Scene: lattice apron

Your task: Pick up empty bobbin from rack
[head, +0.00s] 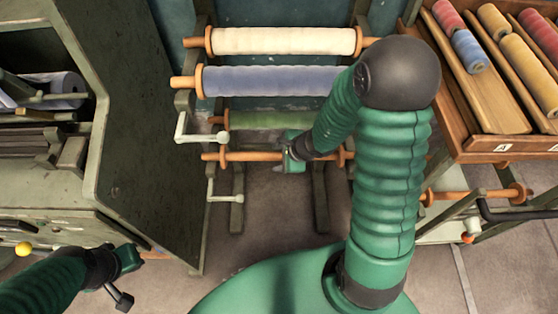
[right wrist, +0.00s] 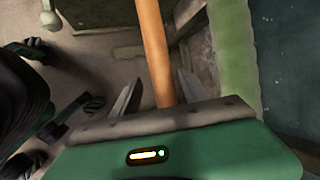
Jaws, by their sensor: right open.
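The empty bobbin (head: 255,156), a bare orange-brown rod with a disc near each end, lies level on the lowest bar of the rack (head: 237,213). My right gripper (head: 289,165) is at the middle of this rod, with the arm coming over from the right. In the right wrist view the bobbin's rod (right wrist: 155,50) runs between the two grey fingers of the right gripper (right wrist: 158,92). Gaps show on both sides, so the fingers are open around it. My left gripper (head: 130,262) is low at the left; its fingers are not clear.
Wound rolls in cream (head: 285,41), blue (head: 270,80) and green (head: 270,119) hang above the bobbin. A dark cabinet (head: 145,120) stands close at left. A wooden tray (head: 475,142) of coloured spools is at upper right, above a cart.

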